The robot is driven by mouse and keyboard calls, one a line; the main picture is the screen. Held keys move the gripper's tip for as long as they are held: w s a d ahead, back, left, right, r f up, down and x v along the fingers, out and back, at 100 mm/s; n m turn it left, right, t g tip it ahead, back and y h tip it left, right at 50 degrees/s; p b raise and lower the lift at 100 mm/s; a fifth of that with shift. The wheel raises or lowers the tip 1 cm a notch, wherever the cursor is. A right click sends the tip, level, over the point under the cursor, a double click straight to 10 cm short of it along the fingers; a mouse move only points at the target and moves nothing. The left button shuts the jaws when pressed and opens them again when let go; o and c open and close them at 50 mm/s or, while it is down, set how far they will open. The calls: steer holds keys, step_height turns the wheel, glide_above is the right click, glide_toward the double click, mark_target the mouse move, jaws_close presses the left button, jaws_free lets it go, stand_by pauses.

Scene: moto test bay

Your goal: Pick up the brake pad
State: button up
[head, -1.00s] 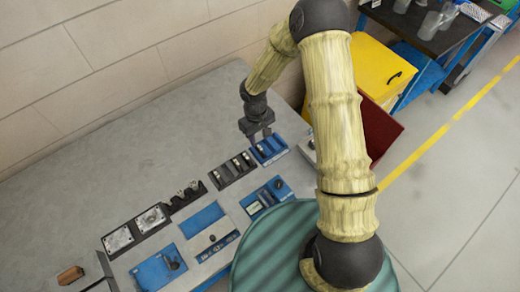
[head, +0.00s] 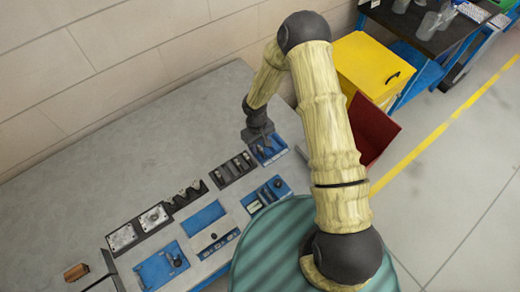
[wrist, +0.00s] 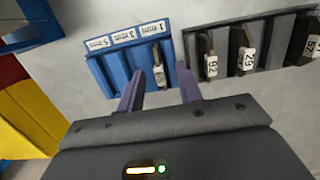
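A small dark piece with a white label (wrist: 159,72), which may be a brake pad, stands in a slot of the blue rack (wrist: 105,68). Similar dark labelled pieces (wrist: 210,60) stand in the black rack (wrist: 190,45) to its right in the wrist view. In the head view the blue rack (head: 280,147) is partly hidden by my gripper. The fingers point toward the blue rack, with the labelled piece ahead of the gap. I cannot tell whether they touch the rack.
The black rack (head: 222,180) lies beside the blue one on the grey table (head: 110,165). Other blue and black trays (head: 205,217) line the table's front. A yellow cabinet (head: 365,65) and red bin (head: 375,125) stand off the right end. The table's back is clear.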

mark_target(259, 147)
steer(key=shift+c, duration=0.2)
jaws_close()
steer(key=shift+r, duration=0.15)
step_height(259, 147, up, 10)
steer(key=b, duration=0.2)
steer(key=shift+b, duration=0.35)
steer(key=s+d+r+m+p, duration=0.1)
steer(key=d+r+m+p, duration=0.1)
steer(key=d+m, duration=0.2)
steer(key=s+d+r+m+y+p, duration=0.1)
steer(key=d+m, duration=0.4)
steer(key=d, duration=0.6)
steer(key=s+d+r+m+p, duration=0.2)
steer(key=d+r+m+p, duration=0.1)
steer(key=d+m+p, duration=0.2)
steer(key=shift+s+d+y, duration=0.3)
steer(key=shift+s+d, duration=0.1)
steer(key=shift+d, duration=0.85)
